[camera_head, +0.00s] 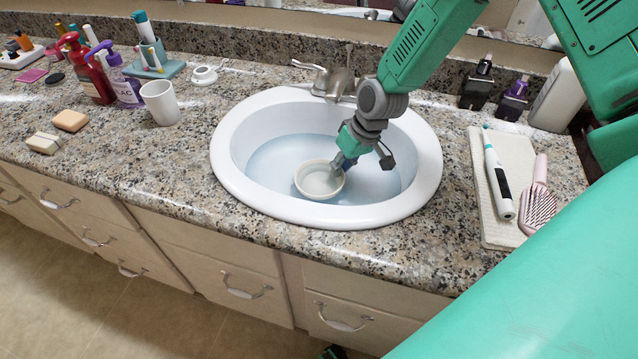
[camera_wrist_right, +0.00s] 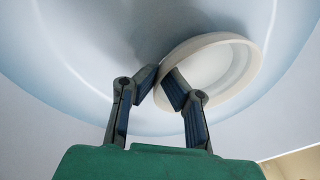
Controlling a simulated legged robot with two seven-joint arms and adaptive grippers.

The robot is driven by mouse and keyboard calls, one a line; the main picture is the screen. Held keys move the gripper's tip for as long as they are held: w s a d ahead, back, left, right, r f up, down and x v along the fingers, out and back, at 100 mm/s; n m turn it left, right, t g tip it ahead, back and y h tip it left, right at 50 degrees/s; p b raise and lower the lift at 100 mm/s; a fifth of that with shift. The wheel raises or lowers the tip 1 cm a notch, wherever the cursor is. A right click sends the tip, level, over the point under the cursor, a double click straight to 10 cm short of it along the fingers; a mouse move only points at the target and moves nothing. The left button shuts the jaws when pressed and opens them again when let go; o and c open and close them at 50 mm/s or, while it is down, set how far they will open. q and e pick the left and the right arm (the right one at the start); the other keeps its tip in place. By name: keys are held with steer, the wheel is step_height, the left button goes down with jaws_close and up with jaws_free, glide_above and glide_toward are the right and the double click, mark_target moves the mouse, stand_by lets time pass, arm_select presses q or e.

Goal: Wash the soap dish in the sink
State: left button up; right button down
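The soap dish (camera_head: 318,184) is a small round cream-white bowl. It sits low in the white oval sink (camera_head: 228,160), at or in the pale blue water. My right gripper (camera_head: 341,166) reaches down into the sink at the dish's right rim. In the right wrist view the dish (camera_wrist_right: 222,65) lies beyond my fingertips (camera_wrist_right: 161,80). One finger is inside the rim and the other outside, with the rim pinched between them. The faucet (camera_head: 333,78) stands behind the basin, partly hidden by my right arm.
A white cup (camera_head: 160,103), soap bars (camera_head: 70,121) and pump bottles (camera_head: 122,80) stand left of the sink. A tan towel (camera_head: 490,180) with an electric toothbrush (camera_head: 497,178) and a pink hairbrush (camera_head: 538,205) lies to the right. Counter just left of the sink is clear.

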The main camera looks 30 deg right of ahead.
step_height(320, 180, up, 17)
steer(key=p, duration=1.4)
steer(key=shift+p, duration=0.4)
steer(key=shift+f, duration=0.1)
stand_by(1.5)
step_height(320, 180, up, 4)
steer(key=p, duration=0.3)
steer(key=shift+p, duration=0.35)
stand_by(0.4)
